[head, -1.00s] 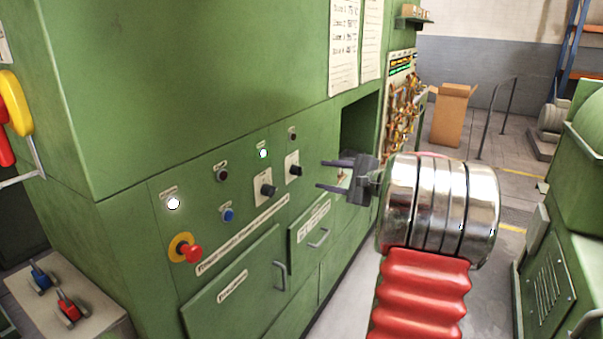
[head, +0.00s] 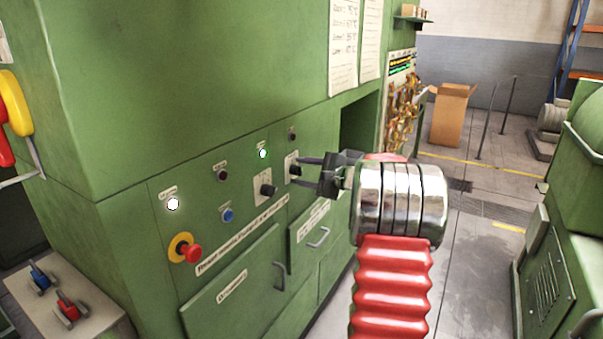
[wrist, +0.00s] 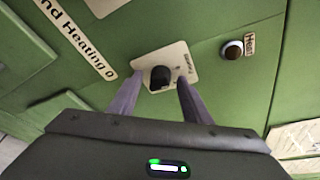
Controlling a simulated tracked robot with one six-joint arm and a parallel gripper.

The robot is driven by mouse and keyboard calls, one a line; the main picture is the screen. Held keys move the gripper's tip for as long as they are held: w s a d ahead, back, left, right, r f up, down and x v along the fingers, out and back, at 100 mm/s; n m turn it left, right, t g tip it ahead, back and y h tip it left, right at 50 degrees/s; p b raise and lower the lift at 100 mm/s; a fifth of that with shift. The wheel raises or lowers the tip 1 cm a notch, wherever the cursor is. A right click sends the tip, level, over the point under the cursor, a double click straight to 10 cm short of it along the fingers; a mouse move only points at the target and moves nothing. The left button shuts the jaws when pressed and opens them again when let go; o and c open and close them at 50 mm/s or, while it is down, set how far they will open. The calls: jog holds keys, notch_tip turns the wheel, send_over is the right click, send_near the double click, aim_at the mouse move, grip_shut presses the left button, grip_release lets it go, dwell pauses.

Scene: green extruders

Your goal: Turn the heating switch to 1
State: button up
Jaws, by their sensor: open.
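A black rotary switch on a pale plate sits on the green panel. In the head view the switch (head: 295,170) is just left of my gripper's fingertips. In the wrist view the black knob (wrist: 160,76) lies between the two grey fingers of my gripper (wrist: 157,84), with a gap on each side. The plate's lettering is too small to read surely. My gripper (head: 302,171) is open, facing the panel, and holds nothing. I cannot tell whether the fingers reach around the knob or stop short of it.
A second black switch (head: 268,188) is to the left. A lit green-ringed lamp (head: 263,154), a white lamp (head: 173,203), a blue button (head: 227,214) and a red emergency stop (head: 190,252) share the panel. A dark button (wrist: 233,50) sits beside the knob. Cabinet doors are below.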

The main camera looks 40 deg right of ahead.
jog(key=c, duration=1)
jog(key=shift+m+g, duration=0.3)
jog(key=shift+m, duration=0.1)
jog(key=m+y, duration=0.1)
jog(key=m, duration=0.1)
jog(key=m+g+y, duration=0.1)
jog(key=m, duration=0.2)
jog(key=m+y, duration=0.2)
jog(key=m, duration=0.1)
jog(key=shift+w+d+g, duration=0.1)
jog(key=shift+d+g, duration=0.25)
jog(key=shift+g, duration=0.05)
dwell(0.3)
jog(key=o, duration=1)
jog(key=shift+r, duration=0.1)
